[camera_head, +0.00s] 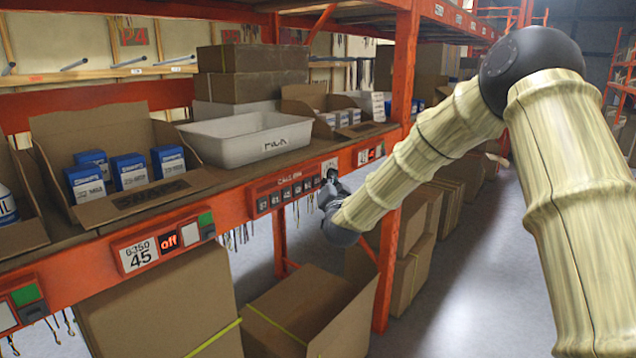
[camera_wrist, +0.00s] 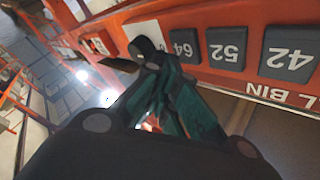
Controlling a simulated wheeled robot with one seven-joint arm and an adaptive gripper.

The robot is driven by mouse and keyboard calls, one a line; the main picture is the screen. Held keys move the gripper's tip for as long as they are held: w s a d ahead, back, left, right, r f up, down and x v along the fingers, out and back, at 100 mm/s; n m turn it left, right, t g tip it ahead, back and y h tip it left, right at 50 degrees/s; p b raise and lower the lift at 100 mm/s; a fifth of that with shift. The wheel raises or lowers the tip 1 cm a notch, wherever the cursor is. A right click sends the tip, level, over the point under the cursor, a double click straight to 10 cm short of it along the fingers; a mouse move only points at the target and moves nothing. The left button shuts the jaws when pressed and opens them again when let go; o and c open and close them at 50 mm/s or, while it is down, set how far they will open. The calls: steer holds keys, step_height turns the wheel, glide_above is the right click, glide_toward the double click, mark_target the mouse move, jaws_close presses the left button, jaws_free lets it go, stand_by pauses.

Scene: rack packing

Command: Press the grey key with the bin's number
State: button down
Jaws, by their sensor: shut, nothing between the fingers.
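A row of grey keys (camera_head: 287,194) sits on the red shelf beam under "CALL BIN" lettering. In the wrist view the keys are upside down; I read 42 (camera_wrist: 290,55), 52 (camera_wrist: 226,48) and 64 (camera_wrist: 184,44), the last partly covered by my fingers. My gripper (camera_head: 331,183) is shut and empty at the right end of this row. In the wrist view its fingertips (camera_wrist: 150,55) lie in front of a white label (camera_wrist: 143,30) beside key 64; contact cannot be told.
A white bin (camera_head: 225,150) stands on the shelf above the keys. A cardboard box (camera_head: 60,135) of small blue-white boxes stands to its left. An orange upright (camera_head: 402,85) rises right of my gripper. Large cartons (camera_head: 165,310) stand below the beam. The aisle floor at right is clear.

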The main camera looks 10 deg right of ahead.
steer(key=shift+w+a, duration=0.1)
stand_by(0.6)
steer(key=shift+w+a+b, duration=0.2)
steer(key=shift+b, duration=0.1)
steer(key=shift+w+a, duration=0.25)
steer(key=shift+w, duration=0.05)
stand_by(0.9)
steer(key=shift+s+d+b, duration=0.1)
steer(key=shift+d+b, duration=0.05)
steer(key=shift+b, duration=0.15)
steer(key=shift+s+d, duration=0.4)
steer(key=shift+s, duration=0.15)
steer(key=s+d, duration=0.1)
steer(key=s, duration=0.1)
steer(key=s+d+b, duration=0.1)
steer(key=s+d, duration=0.1)
stand_by(0.7)
stand_by(0.4)
